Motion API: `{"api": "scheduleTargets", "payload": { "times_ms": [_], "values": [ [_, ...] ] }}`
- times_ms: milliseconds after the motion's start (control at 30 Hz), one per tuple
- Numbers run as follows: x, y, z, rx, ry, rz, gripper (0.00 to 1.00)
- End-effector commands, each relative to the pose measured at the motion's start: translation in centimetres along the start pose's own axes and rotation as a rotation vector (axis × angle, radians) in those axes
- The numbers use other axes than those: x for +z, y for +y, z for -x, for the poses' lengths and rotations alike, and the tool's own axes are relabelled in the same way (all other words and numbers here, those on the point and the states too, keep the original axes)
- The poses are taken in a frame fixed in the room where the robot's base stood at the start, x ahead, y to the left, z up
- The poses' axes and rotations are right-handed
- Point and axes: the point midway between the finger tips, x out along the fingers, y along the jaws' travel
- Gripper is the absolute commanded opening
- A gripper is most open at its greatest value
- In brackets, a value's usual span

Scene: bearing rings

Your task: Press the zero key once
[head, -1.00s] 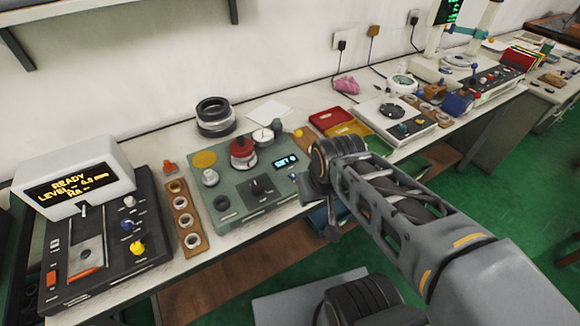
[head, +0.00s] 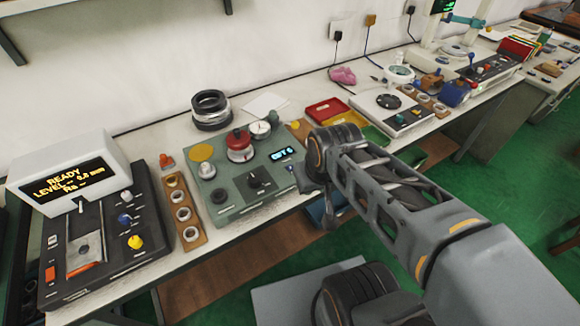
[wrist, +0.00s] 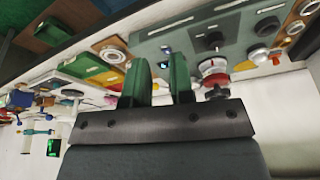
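A small blue key (head: 290,168) sits below the display, close to my arm. No key label is readable, so I cannot tell which key is the zero key. In the wrist view the box (wrist: 185,38) lies beyond the fingertips. My gripper (wrist: 160,75) has two green fingers standing apart with nothing between them. In the head view my wrist is right of the box and the fingertips are hard to make out.
A black console (head: 105,235) with a yellow-lit display stands at left. A wooden strip with rings (head: 182,212) lies between it and the box. Stacked dark rings (head: 210,108) stand behind. Red, yellow and green trays (head: 326,110) and a white scale lie to the right.

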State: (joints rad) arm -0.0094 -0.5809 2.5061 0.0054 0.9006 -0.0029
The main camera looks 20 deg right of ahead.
Motion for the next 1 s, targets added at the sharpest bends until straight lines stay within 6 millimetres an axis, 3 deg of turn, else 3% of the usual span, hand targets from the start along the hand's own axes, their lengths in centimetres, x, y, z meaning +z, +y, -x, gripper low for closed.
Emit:
{"api": "scheduleTargets", "payload": {
  "times_ms": [233,1000],
  "values": [
    [0.00,0.00,0.00,0.000,0.000,0.000,0.00],
    [0.00,0.00,0.00,0.000,0.000,0.000,0.00]
  ]
}}
